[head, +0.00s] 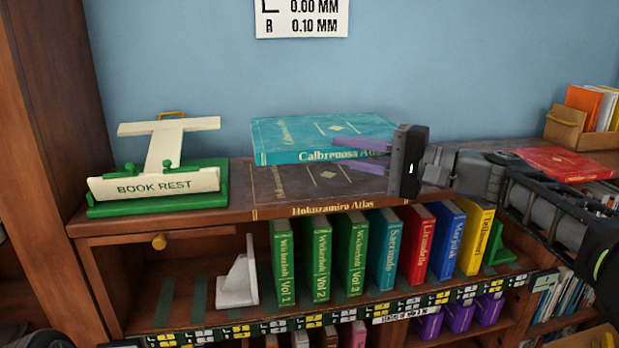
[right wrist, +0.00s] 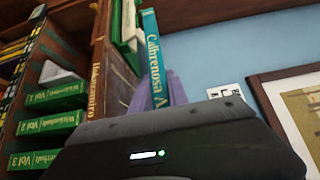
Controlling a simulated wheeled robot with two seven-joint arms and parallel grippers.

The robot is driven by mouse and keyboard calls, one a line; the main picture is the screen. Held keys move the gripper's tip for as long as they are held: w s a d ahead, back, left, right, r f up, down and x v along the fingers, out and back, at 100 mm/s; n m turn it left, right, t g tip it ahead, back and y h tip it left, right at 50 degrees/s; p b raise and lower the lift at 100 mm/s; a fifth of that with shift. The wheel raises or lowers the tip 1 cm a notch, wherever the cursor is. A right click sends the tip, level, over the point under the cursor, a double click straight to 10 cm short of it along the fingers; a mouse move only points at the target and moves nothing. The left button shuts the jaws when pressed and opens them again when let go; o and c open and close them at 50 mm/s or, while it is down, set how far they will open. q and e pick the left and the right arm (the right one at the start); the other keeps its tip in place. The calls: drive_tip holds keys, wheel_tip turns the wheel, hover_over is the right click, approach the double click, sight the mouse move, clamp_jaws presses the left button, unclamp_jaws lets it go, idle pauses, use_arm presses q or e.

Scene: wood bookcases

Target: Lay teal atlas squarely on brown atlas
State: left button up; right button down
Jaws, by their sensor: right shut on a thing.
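The teal atlas (head: 300,131) is held flat above the shelf top, cover up, its spine facing me. The brown atlas (head: 315,187) lies flat on the shelf top below it, with its front part uncovered and its rear part hidden by the teal one. My right gripper (head: 327,153) is shut on the teal atlas's right part, one purple finger above and one below. In the right wrist view the teal spine (right wrist: 153,55) stands apart from the brown atlas (right wrist: 97,75), with a gap between. Exact alignment is hard to tell. My left gripper is not in view.
A green and cream book rest (head: 155,185) stands left of the brown atlas. A red book (head: 562,162) and a box of books (head: 580,125) are at the right. Several upright books fill the shelf below. The blue wall is behind.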

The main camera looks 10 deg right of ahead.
drive_tip(key=shift+r, duration=0.2)
drive_tip(key=shift+a+f, duration=0.15)
drive_tip(key=shift+f, duration=0.35)
hover_over(346, 204)
drive_tip(key=s+a, duration=0.1)
drive_tip(key=s, duration=0.2)
drive_tip(key=shift+f, duration=2.65)
drive_tip(key=shift+f, duration=0.1)
drive_tip(key=shift+f, duration=1.8)
drive_tip(key=shift+f+b, duration=0.1)
drive_tip(key=shift+b, duration=0.25)
drive_tip(key=c, duration=1.3)
unclamp_jaws()
drive_tip(key=shift+f, duration=0.1)
